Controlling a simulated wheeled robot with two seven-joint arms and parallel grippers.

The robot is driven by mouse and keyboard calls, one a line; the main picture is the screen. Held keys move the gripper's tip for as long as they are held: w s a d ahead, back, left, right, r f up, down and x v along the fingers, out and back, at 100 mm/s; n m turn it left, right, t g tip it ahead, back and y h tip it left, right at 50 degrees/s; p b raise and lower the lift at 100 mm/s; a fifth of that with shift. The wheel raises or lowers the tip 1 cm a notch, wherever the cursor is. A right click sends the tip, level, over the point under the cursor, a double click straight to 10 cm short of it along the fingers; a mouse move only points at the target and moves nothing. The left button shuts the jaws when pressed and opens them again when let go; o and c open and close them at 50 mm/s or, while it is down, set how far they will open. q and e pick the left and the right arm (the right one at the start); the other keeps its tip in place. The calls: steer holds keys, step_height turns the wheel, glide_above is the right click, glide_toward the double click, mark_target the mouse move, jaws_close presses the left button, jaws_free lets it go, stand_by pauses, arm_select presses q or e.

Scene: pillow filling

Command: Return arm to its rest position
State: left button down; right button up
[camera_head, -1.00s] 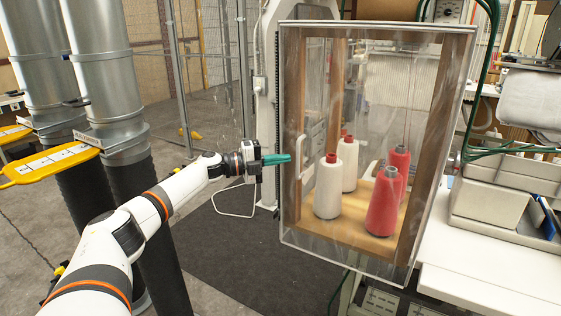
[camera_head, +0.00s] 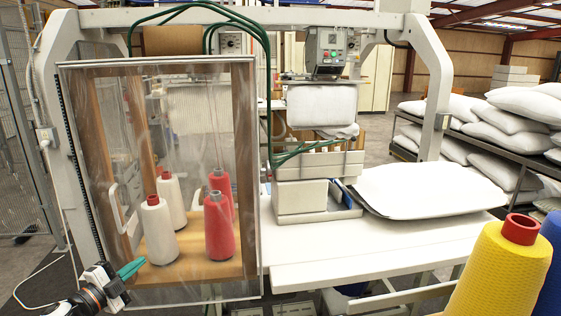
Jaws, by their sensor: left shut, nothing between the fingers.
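My left gripper (camera_head: 130,269) is at the lower left in the head view, its teal fingers shut with nothing between them. It appears in front of the lower left edge of a clear-doored wooden cabinet (camera_head: 246,170). I cannot tell whether the fingers touch the door. Inside the cabinet stand two white thread cones (camera_head: 159,232) and two red thread cones (camera_head: 219,232). The door has a white handle (camera_head: 118,208) on its left side. My right gripper is not in view.
A white worktable (camera_head: 370,255) lies right of the cabinet, with a sewing machine (camera_head: 318,190) and a white pillow (camera_head: 425,188). A yellow cone (camera_head: 497,270) and a blue cone (camera_head: 553,265) stand close at lower right. Pillows fill a rack (camera_head: 460,163) behind.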

arm_select(q)
steer(key=s+d+f+n+g+y, duration=0.4)
steer(key=s+d+f+n+y, duration=0.3)
steer(key=s+d+f+n, duration=0.55)
steer(key=s+d+f+n+g, duration=0.2)
steer(key=s+g, duration=0.3)
steer(key=s, duration=0.9)
steer(key=s+d+f+n+g, duration=0.2)
steer(key=s+g, duration=0.2)
steer(key=s, duration=1)
step_height(320, 180, down, 27)
steer(key=g, duration=0.1)
steer(key=s+a+f+g+b, duration=0.1)
steer(key=s+a+f, duration=0.1)
steer(key=s+f, duration=1.4)
steer(key=shift+s+a+f+g, duration=0.25)
steer(key=shift+s+a+g, duration=0.05)
steer(key=shift+s+a, duration=0.1)
